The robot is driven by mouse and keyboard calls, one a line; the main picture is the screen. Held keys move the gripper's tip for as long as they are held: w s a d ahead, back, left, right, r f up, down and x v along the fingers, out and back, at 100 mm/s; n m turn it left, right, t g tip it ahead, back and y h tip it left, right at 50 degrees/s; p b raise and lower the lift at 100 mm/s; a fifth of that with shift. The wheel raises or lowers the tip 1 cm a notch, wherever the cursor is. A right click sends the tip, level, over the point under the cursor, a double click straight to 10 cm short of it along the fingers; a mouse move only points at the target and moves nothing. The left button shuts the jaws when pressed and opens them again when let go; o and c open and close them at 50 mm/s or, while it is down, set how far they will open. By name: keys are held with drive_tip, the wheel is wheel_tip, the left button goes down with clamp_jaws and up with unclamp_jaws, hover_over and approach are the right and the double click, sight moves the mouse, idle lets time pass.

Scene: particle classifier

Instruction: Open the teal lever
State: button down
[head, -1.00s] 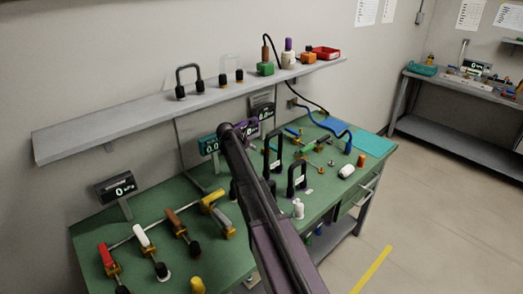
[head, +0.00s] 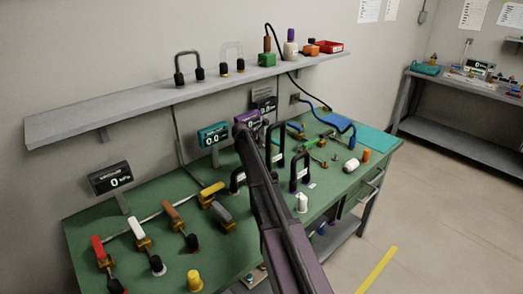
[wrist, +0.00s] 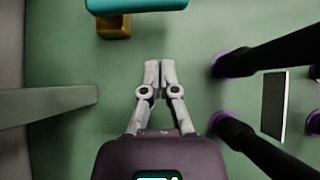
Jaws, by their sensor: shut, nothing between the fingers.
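In the wrist view, a teal bar (wrist: 135,4), which looks like the teal lever's handle, crosses the top edge and is partly cut off. A gold block (wrist: 114,25) shows under its left part. My gripper (wrist: 159,66) points toward it with both fingertips together, shut and empty. Green surface shows between the fingertips and the bar, so they look apart in the picture; the height gap is unclear. In the head view, my arm covers the middle of the bench, and I cannot make out my fingertips or the teal lever there.
Black handles with purple bases (wrist: 236,130) stand close on the right in the wrist view. A grey post (wrist: 45,104) lies left. In the head view, the green bench (head: 160,205) holds red (head: 101,250), white (head: 139,233) and other levers. A grey shelf (head: 120,112) overhangs the back.

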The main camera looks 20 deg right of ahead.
sight(274, 143)
drive_tip(key=d, duration=0.1)
drive_tip(key=w+d, duration=0.1)
drive_tip(key=d, duration=0.1)
drive_tip(key=shift+w+d+f, duration=0.15)
drive_tip(key=shift+w+d, duration=0.2)
drive_tip(key=shift+d, duration=0.1)
drive_tip(key=shift+d, duration=0.5)
drive_tip(key=shift+s+a, duration=0.1)
